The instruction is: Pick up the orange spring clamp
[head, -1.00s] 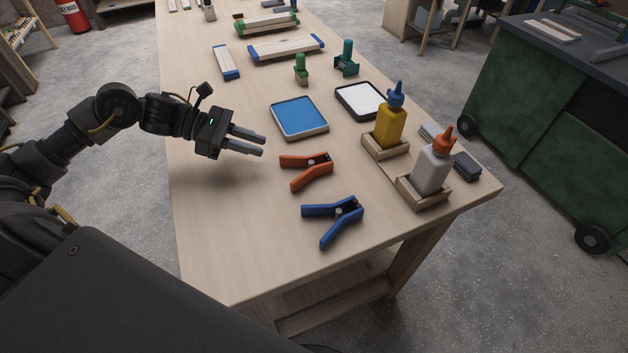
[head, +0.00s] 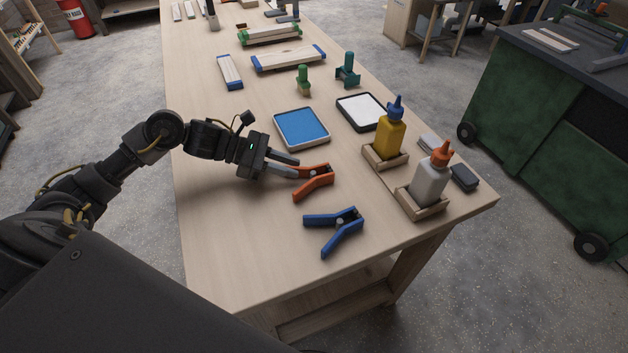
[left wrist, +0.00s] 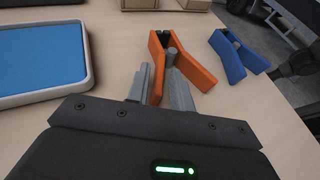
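The orange spring clamp (head: 317,185) lies on the wooden table, and it also shows in the left wrist view (left wrist: 197,72). My left gripper (head: 297,167) is low over the table at the clamp's left side. In the left wrist view its two grey fingers (left wrist: 160,82) are apart, with one orange handle reaching between them. I cannot tell whether either finger touches the clamp. In the head view the fingers hide part of the upper handle. My right gripper is not in view.
A blue spring clamp (head: 337,230) lies just in front of the orange one. A blue tray (head: 302,146) sits behind the gripper. A yellow bottle (head: 390,135) and a white bottle (head: 430,180) stand in wooden holders to the right. The table's left front is clear.

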